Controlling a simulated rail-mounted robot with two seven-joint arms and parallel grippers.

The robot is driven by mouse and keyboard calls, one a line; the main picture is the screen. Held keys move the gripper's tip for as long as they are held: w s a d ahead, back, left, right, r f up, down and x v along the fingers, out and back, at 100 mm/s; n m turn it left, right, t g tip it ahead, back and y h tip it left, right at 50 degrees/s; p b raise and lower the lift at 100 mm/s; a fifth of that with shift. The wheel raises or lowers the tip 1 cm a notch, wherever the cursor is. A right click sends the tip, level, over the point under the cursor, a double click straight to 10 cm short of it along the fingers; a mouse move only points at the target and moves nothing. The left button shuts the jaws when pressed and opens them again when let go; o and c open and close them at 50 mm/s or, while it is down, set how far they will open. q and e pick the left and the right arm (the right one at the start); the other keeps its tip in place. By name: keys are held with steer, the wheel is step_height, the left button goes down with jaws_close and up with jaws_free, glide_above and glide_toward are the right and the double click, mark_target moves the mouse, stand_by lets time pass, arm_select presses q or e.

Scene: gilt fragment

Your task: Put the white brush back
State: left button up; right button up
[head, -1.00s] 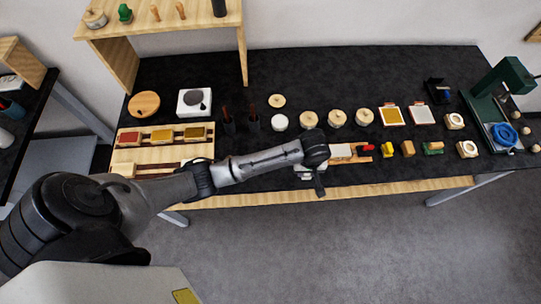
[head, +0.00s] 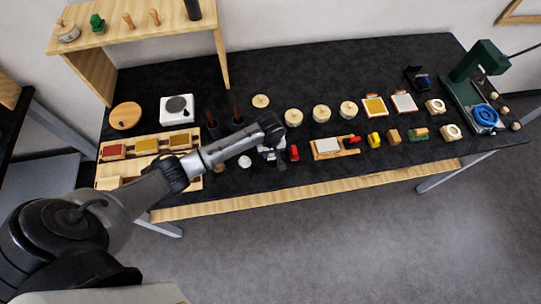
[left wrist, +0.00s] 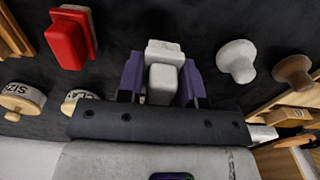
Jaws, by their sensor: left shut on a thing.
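My left gripper (left wrist: 162,82) is shut on a white block-shaped thing, which I take to be the white brush (left wrist: 163,84). It sits between the two purple fingers in the left wrist view. In the head view the left gripper (head: 272,152) is over the front middle of the black table, and the wrist largely hides what it holds. I cannot tell whether the brush touches the table. A red brush-like block (left wrist: 70,38) lies beside the gripper; it also shows in the head view (head: 293,153), just right of the gripper. My right gripper is not in view.
A white knob (left wrist: 236,60) and a brown knob (left wrist: 292,72) stand close by. Lidded jars (head: 293,117) stand behind the gripper. A wooden tray with a pale pad (head: 327,146) is to the right. Wooden trays with coloured blocks (head: 147,146) are to the left.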

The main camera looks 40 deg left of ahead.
mark_target(271, 156)
arm_select(q)
steer(key=shift+f, duration=1.85)
steer(key=shift+s+f, duration=0.1)
steer(key=shift+f, duration=0.05)
steer(key=o, duration=0.9)
steer(key=shift+o, duration=0.2)
